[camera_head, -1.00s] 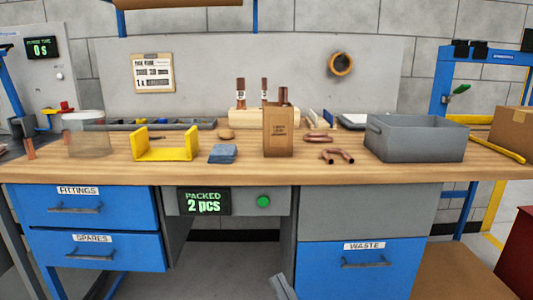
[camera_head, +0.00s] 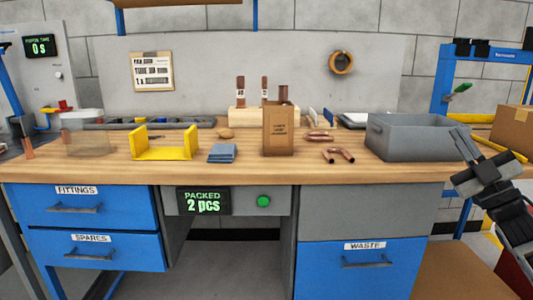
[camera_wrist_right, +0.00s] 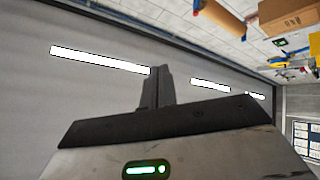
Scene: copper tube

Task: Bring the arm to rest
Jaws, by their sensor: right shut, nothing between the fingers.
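My right gripper (camera_head: 466,146) is raised at the right side of the head view, in front of the bench's right end and near the grey bin. Its fingers are together and hold nothing. In the right wrist view its fingers (camera_wrist_right: 157,85) also show closed and empty, with the room seen turned on its side behind them. My left gripper is not in view.
The wooden bench (camera_head: 200,172) carries a grey bin (camera_head: 420,145), a cardboard box (camera_head: 279,130), copper pieces (camera_head: 338,155), a yellow bracket (camera_head: 165,152) and blue cloths (camera_head: 222,153). A carton (camera_head: 512,125) stands at the far right. The floor below is open.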

